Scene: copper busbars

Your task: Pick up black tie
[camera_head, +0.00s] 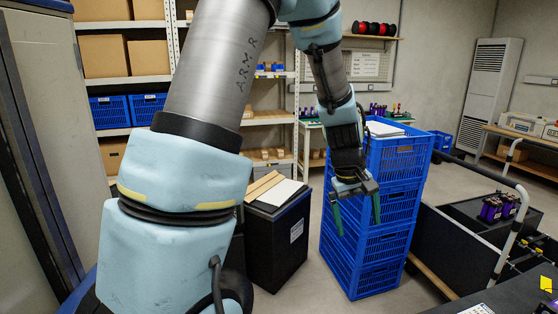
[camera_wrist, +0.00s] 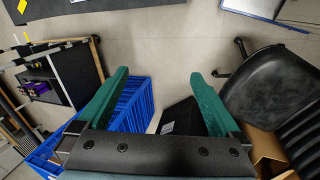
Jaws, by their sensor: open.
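My gripper (camera_head: 357,218) hangs in the middle of the head view, pointing down in front of a stack of blue crates (camera_head: 372,240). Its two green fingers are spread apart with nothing between them. In the wrist view the gripper (camera_wrist: 159,76) is also open and empty, with pale floor beyond the fingertips. I cannot make out a black tie in either view. A dark table (camera_head: 510,297) at the lower right carries small items, too small or cut off to tell apart.
A black bin (camera_head: 278,245) stands left of the crates. A black cart (camera_head: 455,238) with a white handle (camera_head: 512,225) and purple-black parts (camera_head: 497,207) stands to the right. A black chair (camera_wrist: 265,90) is at the right of the wrist view. Floor between them is clear.

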